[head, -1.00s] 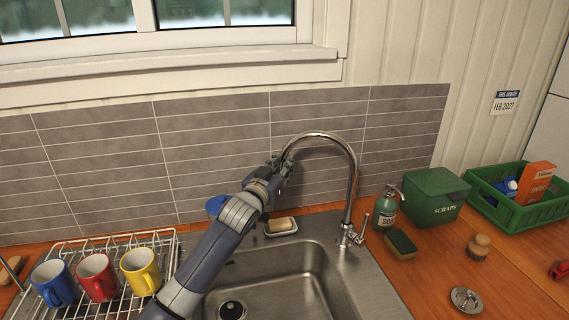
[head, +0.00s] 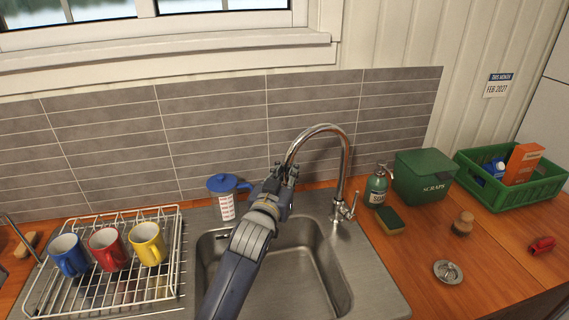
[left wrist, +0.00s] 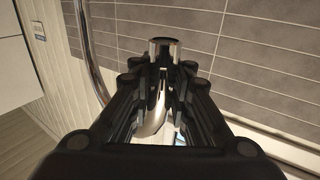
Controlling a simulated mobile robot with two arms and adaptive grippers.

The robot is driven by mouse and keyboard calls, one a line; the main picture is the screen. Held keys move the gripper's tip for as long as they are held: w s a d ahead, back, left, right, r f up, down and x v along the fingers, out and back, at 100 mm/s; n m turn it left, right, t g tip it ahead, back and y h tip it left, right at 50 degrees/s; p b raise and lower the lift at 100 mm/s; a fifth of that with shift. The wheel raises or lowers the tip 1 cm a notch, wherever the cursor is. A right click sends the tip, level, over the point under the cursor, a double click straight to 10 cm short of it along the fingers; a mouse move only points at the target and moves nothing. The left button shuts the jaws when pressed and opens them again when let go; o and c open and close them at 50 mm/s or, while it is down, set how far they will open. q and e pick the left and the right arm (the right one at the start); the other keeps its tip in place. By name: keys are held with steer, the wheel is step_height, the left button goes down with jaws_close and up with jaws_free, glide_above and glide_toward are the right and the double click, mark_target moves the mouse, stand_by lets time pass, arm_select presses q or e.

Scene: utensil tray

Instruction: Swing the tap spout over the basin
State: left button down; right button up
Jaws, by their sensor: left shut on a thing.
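The chrome tap spout (head: 324,128) arches up from its base behind the right of the basin, and its end hangs toward the left. My left gripper (head: 289,172) is shut on the end of the tap spout, over the back part of the steel basin (head: 325,290). In the left wrist view, the spout end (left wrist: 164,48) shows between the two fingers of the gripper (left wrist: 165,95). The tap's lever (head: 353,203) is beside its base. My arm hides part of the basin. My right gripper is not in view.
A wire rack (head: 178,262) with blue, red and yellow mugs stands left. A blue-lidded jug (head: 227,202) stands behind the basin. A soap bottle (head: 377,188), sponge (head: 389,221), green scraps bin (head: 423,178) and green crate (head: 500,205) are on the right counter.

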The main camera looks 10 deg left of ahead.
arm_select(q)
steer(key=shift+s+d+f, duration=0.1)
steer(key=shift+s+d, duration=0.1)
steer(key=shift+s, duration=0.3)
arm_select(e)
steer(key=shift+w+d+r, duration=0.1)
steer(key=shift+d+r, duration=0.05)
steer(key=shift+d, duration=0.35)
